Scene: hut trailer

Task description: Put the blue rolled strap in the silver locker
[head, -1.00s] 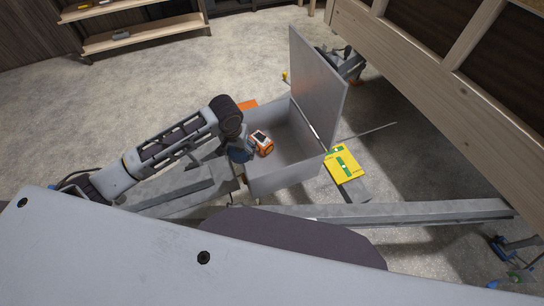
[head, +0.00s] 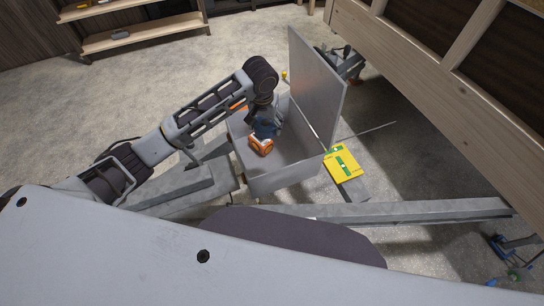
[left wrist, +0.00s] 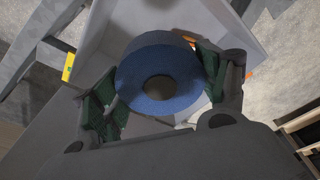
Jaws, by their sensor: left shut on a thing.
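The silver locker (head: 284,182) is an open grey metal box, with its lid (head: 318,85) standing up on the right side. My left gripper (head: 266,124) is over the locker's opening, close to an orange-and-white item. It is shut on the blue rolled strap, a thick ring (left wrist: 147,92) held between the two dark green finger pads in the left wrist view. In the head view the strap (head: 264,131) is partly hidden by the gripper. The locker's inside shows behind the strap in the left wrist view. I cannot tell whether the strap touches anything below. My right gripper is out of view.
An orange-and-white item (head: 261,147) is inside the locker. A yellow-and-green box (head: 342,165) lies on the metal frame right of the locker. Grey beams (head: 390,211) run around the locker. A wooden shelf (head: 140,35) stands at the back left.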

